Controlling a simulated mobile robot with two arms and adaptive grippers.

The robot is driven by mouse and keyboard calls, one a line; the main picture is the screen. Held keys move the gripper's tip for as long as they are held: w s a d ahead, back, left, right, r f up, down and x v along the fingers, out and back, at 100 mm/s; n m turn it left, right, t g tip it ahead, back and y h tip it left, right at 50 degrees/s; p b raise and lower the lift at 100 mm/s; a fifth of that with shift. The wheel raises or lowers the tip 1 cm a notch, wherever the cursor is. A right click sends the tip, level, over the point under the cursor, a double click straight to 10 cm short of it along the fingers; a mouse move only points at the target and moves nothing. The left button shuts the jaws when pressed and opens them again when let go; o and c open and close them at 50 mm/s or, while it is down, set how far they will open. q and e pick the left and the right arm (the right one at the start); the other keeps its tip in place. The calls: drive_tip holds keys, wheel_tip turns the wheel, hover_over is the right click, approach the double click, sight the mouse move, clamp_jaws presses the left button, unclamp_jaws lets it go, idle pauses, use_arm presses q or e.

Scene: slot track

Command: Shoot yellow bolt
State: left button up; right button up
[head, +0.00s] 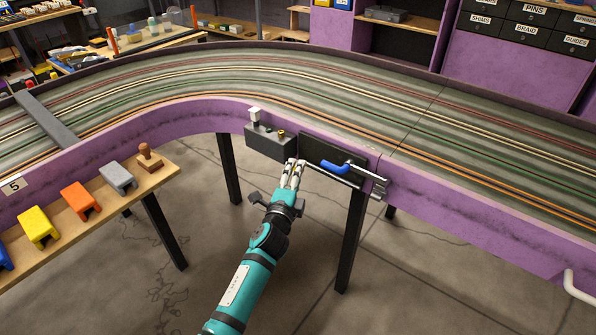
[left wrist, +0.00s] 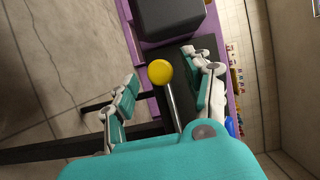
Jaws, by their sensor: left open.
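The yellow bolt shows in the left wrist view as a round yellow knob (left wrist: 161,72) on a bare metal rod (left wrist: 173,105). My left gripper (head: 295,163) is open at the dark plate (head: 318,147) on the track's purple side wall. In the left wrist view the knob and rod lie between the two spread fingers (left wrist: 165,85), nearer the right finger, with a visible gap to the left one. In the head view the fingers mostly hide the knob. My right gripper is not in view.
A blue handle (head: 335,167) and metal latch (head: 378,184) sit right of my gripper. A grey box (head: 270,142) with a white-topped post is just left. A wooden shelf (head: 105,207) holds coloured blocks and a stamp. Table legs (head: 350,240) stand below; the floor is clear.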

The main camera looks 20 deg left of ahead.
use_arm(q)
drive_tip(key=shift+w, duration=1.4)
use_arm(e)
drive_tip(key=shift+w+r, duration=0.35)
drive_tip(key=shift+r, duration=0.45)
use_arm(q)
drive_tip(key=shift+c, duration=0.4)
clamp_jaws()
